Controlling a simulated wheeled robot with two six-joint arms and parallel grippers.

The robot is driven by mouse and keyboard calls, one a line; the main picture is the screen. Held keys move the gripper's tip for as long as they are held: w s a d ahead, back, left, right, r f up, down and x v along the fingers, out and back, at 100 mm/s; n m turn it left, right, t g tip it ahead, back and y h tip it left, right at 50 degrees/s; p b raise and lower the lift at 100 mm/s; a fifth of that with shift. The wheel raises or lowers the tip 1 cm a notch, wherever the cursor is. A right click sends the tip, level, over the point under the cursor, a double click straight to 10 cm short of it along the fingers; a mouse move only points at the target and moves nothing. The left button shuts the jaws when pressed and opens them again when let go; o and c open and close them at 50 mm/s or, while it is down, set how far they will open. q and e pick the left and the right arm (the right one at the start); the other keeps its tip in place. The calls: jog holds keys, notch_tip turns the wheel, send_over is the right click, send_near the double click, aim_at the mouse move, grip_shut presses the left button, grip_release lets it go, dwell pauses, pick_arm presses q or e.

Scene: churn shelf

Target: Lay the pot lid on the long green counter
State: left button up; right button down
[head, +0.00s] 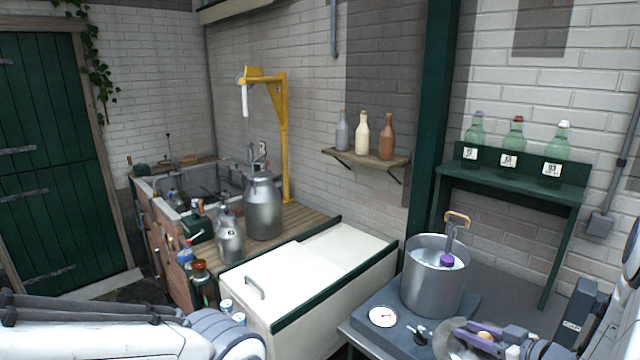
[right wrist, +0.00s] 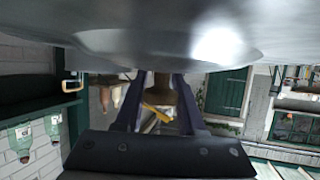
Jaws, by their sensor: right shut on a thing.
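The pot lid (head: 452,346) is a grey metal disc at the bottom of the head view, partly cut off by the frame. My right gripper (head: 484,337) is shut on the lid's knob and holds it beside the pot's stand. In the right wrist view the lid (right wrist: 170,30) fills the top, with my two fingers (right wrist: 156,88) closed at its knob. The steel pot (head: 432,285) stands uncovered on a dark scale-like base, with a ladle in it.
A white chest (head: 310,265) with dark green edging has a broad, clear top. Metal churns (head: 263,210) stand on wooden boards behind it. A green shelf (head: 515,182) holds several bottles above a grey bench (head: 510,300). The pot and ladle stand tall near my right gripper.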

jog(key=s+a+f+n+g+y+b, duration=0.1)
jog(key=a+f+n+g+y, duration=0.1)
jog(key=a+f, duration=0.5)
jog(key=s+a+f+n+g+y+b, duration=0.1)
jog(key=a+f+n+g+y+b, duration=0.1)
jog(key=a+f, duration=0.5)
jog(key=a+n+y, duration=0.1)
jog(key=a+n, duration=0.1)
jog(key=a, duration=0.2)
jog(key=shift+s+f+g+y, duration=0.3)
jog(key=shift+s+f, duration=0.1)
jog(key=shift+a, duration=0.1)
